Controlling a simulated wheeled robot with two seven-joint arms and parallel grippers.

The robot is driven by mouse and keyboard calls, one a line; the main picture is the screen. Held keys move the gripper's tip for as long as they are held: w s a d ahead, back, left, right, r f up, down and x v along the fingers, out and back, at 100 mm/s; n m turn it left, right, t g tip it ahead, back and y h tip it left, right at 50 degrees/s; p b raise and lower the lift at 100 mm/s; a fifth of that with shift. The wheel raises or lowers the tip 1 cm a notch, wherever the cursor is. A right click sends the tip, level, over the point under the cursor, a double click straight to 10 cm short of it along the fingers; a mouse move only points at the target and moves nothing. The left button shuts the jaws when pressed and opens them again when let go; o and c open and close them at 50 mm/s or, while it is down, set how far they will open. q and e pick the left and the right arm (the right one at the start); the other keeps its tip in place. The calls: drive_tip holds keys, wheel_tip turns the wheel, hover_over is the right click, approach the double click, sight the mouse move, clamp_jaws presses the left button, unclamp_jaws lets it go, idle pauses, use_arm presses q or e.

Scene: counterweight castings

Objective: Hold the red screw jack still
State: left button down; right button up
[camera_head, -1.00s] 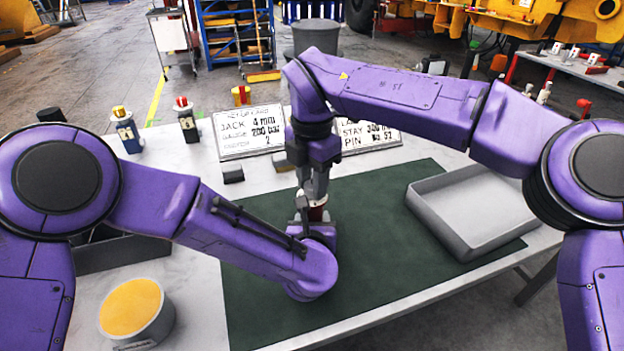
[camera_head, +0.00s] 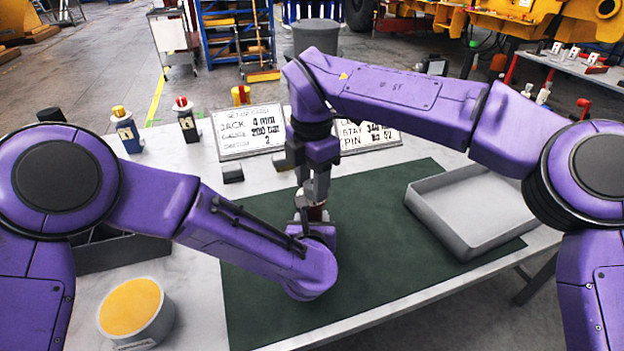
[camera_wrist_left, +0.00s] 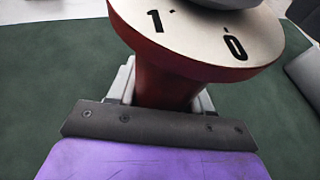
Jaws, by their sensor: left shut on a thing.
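The red screw jack (camera_head: 316,214) stands on the green mat (camera_head: 375,260), mostly hidden by my arms. In the left wrist view its red body (camera_wrist_left: 168,85) shows under a pale dial (camera_wrist_left: 210,28) marked 1 and 0. My left gripper (camera_head: 305,217) is shut around the body below the dial; its fingers lie on both sides in the left wrist view. My right gripper (camera_head: 317,192) points down from above at the top of the jack. Its fingertips are too small and covered to tell whether they are open or shut.
A grey tray (camera_head: 440,232) lies right of the jack. Two written cards (camera_head: 248,133) stand behind. A dark bin (camera_head: 120,256) and a round yellow-topped pot (camera_head: 132,308) are at left. Small yellow-topped (camera_head: 127,133) and red-topped (camera_head: 187,122) items stand at back left.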

sight(312, 184)
wheel_tip(312, 184, up, 12)
idle(0.5)
use_arm(q)
drive_tip(key=shift+c, duration=2)
unclamp_jaws()
drive_tip(key=shift+w, duration=0.1)
